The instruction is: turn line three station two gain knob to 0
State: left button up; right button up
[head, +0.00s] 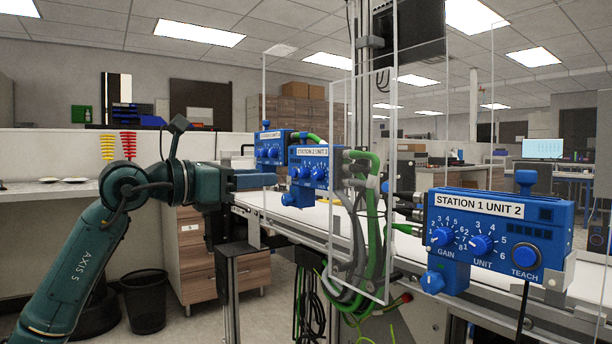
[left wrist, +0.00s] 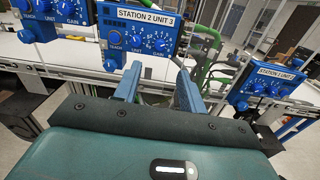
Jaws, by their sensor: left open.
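The blue box labelled STATION 2 UNIT 3 (head: 312,153) stands at the middle of the head view, above the belt. It also shows at the top of the left wrist view (left wrist: 146,20). Its gain knob (head: 294,172) is a small blue dial; in the left wrist view the gain knob (left wrist: 158,44) sits over the gap between my fingers. Its pointer is too small to read. My left gripper (head: 277,180) is open and empty, just left of this box; its blue fingers (left wrist: 159,70) point toward the box and appear apart from the knob. My right gripper is not in view.
A blue box labelled STATION 1 UNIT 2 (head: 480,204) stands at the right. Another blue box (head: 270,149) stands farther back. A clear panel with green hoses (head: 372,235) lies between the boxes. The white belt (head: 318,216) runs below.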

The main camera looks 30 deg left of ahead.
aim_at(314, 175)
pick_arm(q)
jog(key=p+x, duration=0.2)
jog(key=x, duration=0.7)
jog(key=shift+w+d, duration=0.15)
jog(key=shift+w, duration=0.2)
jog(key=shift+w+d+f, duration=0.1)
jog(key=shift+w+d, duration=0.1)
jog(key=shift+w, duration=0.4)
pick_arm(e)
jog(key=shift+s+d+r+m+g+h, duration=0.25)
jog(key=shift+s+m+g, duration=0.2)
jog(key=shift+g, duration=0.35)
pick_arm(q)
jog(key=shift+c, duration=0.3)
grip_shut()
